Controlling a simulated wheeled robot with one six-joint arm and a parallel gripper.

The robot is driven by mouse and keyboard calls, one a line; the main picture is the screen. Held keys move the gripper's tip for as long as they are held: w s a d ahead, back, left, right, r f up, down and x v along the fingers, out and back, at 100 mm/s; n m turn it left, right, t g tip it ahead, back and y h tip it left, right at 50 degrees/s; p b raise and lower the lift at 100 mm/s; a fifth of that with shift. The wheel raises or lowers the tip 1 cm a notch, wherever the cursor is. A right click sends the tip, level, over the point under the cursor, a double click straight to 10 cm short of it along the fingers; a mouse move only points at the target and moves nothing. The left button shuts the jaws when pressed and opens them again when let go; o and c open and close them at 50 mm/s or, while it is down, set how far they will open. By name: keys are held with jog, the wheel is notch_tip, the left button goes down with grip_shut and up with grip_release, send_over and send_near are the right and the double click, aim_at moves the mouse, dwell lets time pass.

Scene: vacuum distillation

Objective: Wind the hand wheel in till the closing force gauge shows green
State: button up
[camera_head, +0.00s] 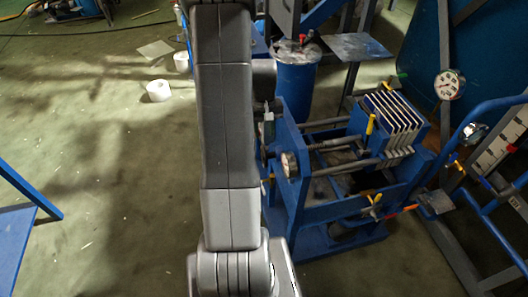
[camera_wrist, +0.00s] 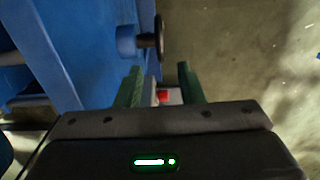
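The hand wheel (camera_wrist: 160,38) shows nearly edge-on in the wrist view, dark, on a short shaft from a blue hub on the blue press frame (camera_wrist: 70,45). My gripper (camera_wrist: 160,78) is open, with its two green fingers apart below the wheel in that picture and not around it. A small red and white thing (camera_wrist: 163,97) shows between the finger bases; I cannot tell what it is. In the head view a round dial (camera_head: 289,164), perhaps the closing force gauge, sits at the press's left end; its reading is too small to tell. My arm hides the area left of it.
The press holds several pale plates (camera_head: 395,115) at its right end. Yellow-handled valves (camera_head: 370,125) and another gauge (camera_head: 449,84) stand to the right. A blue drum (camera_head: 297,85) stands behind.

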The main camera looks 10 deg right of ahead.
aim_at(264, 155)
notch_tip(264, 155, down, 13)
jog(key=shift+p, duration=0.5)
jog(key=shift+c, duration=0.2)
grip_shut()
